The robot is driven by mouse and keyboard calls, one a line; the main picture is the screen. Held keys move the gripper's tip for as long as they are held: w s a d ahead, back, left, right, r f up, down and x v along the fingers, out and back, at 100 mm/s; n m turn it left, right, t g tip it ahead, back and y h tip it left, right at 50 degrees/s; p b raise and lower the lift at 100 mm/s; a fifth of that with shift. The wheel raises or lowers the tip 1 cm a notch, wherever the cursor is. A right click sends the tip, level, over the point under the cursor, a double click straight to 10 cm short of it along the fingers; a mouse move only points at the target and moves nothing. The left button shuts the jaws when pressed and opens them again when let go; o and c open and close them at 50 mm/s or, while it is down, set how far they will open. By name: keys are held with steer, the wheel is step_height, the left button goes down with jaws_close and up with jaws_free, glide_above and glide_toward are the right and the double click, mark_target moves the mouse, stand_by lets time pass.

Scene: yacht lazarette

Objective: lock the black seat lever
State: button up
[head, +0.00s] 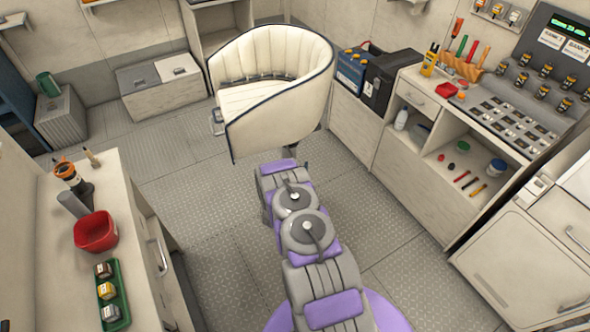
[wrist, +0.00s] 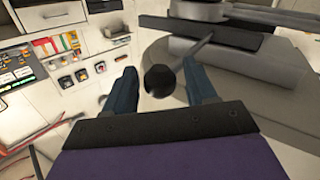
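The cream seat (head: 272,85) with dark piping stands at the back centre in the head view. Its lever shows in the wrist view as a black ball knob (wrist: 160,80) on a thin grey rod. The rod runs up and right to the grey and black structure (wrist: 235,70) there. My gripper (wrist: 160,75) is open, with one blue-grey finger on each side of the knob. Gaps show between the knob and both fingers. In the head view my arm reaches toward the seat's lower front; I cannot make out the fingers or the lever there.
A workbench (head: 440,150) with tools and a switch panel stands on the right, beside a black box (head: 388,82) and a blue battery (head: 351,70). A left counter (head: 130,215) holds a red bowl (head: 95,232) and a green tray (head: 112,296). The patterned floor (head: 190,165) between is clear.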

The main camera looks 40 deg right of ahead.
steer(key=shift+o, duration=0.6)
steer(key=shift+s+d, duration=0.1)
steer(key=shift+d, duration=0.35)
steer(key=shift+s+a, duration=0.15)
steer(key=shift+a, duration=0.35)
steer(key=p+v, duration=0.3)
steer(key=v, duration=1.3)
steer(key=shift+a, duration=0.35)
